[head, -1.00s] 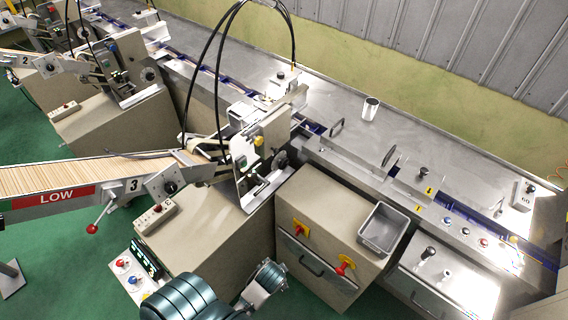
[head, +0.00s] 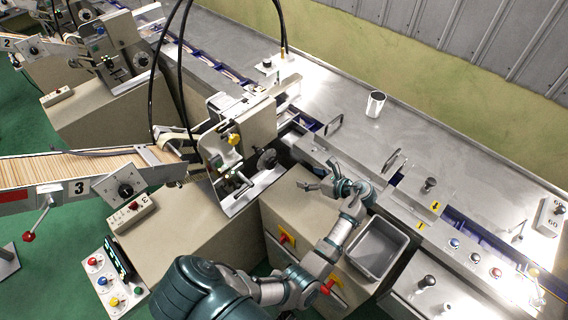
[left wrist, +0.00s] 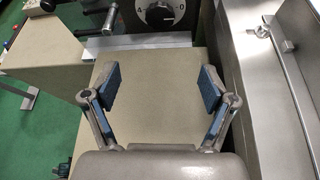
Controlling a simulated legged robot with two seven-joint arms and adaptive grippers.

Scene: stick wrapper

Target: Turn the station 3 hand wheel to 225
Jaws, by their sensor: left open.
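Station 3, marked by a black 3 on its feed chute (head: 79,187), has a dark round hand wheel (head: 266,160) on its right side. In the left wrist view a dark dial with white numbers (left wrist: 159,13) shows at the top edge, partly cut off; it appears to be this wheel. Its full reading cannot be told. My left gripper (head: 319,177) is open and empty, above the beige cabinet top, right of the wheel and apart from it. In the left wrist view its two blue-padded fingers (left wrist: 160,82) are spread below the dial. My right gripper is not in view.
A grey bin (head: 376,248) sits right of my left forearm. Black hoses (head: 152,90) arch over station 3. A button panel (head: 110,280) stands at lower left.

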